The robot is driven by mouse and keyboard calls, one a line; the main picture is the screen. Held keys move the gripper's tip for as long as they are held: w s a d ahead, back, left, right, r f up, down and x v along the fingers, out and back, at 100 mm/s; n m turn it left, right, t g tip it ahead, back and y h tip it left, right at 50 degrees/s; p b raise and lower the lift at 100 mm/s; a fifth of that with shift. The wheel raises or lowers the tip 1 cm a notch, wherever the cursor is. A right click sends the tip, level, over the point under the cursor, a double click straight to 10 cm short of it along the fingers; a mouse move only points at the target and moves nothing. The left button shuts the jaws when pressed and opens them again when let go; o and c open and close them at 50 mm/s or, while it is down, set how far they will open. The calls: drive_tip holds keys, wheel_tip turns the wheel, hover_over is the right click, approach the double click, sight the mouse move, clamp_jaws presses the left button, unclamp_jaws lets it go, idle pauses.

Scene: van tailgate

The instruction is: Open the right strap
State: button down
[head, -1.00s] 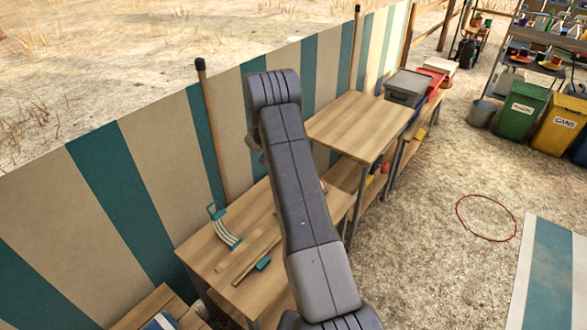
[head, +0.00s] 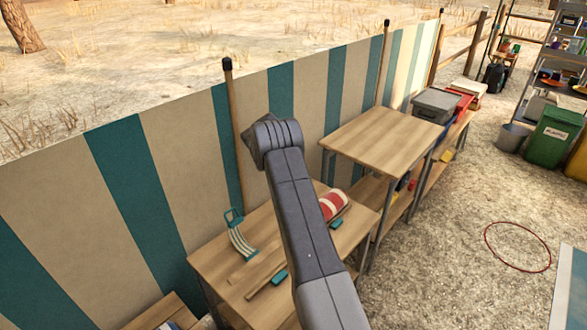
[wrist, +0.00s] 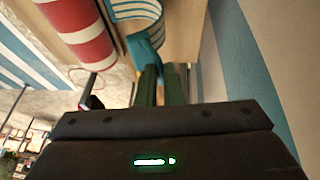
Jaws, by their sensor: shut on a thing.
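In the wrist view, my gripper (wrist: 161,84) has its dark fingers close together at a bright teal tab (wrist: 145,47) and is shut on it. A teal-and-white striped strap (wrist: 137,10) curves just beyond the tab. A red-and-white striped roll (wrist: 78,30) lies to its left. In the head view the roll (head: 335,204) lies on a wooden table (head: 215,262), partly behind my forearm. One striped strap (head: 241,240) with a teal loop end rises at the table's left. My gripper is hidden behind my arm there. I cannot tell which strap the held tab belongs to.
Wooden sticks (head: 263,278) and small teal pieces (head: 279,278) are on the table. A striped fabric wall (head: 165,165) with a post (head: 233,130) stands close behind. A higher table (head: 378,130) adjoins at the right. Open ground lies farther right, with a red hoop (head: 517,247).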

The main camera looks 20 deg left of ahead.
drive_tip(key=shift+w+a+r, duration=0.15)
drive_tip(key=shift+a+r, duration=0.05)
drive_tip(key=shift+a, duration=0.05)
drive_tip(key=c, duration=1.6)
unclamp_jaws()
drive_tip(key=shift+a+f, duration=0.15)
drive_tip(key=shift+o, duration=0.2)
drive_tip(key=v, duration=1.3)
drive_tip(key=shift+s+r, duration=0.25)
drive_tip(key=shift+r, duration=0.1)
drive_tip(key=x, duration=1.4)
drive_tip(key=shift+d+r, duration=0.15)
drive_tip(key=shift+d, duration=0.1)
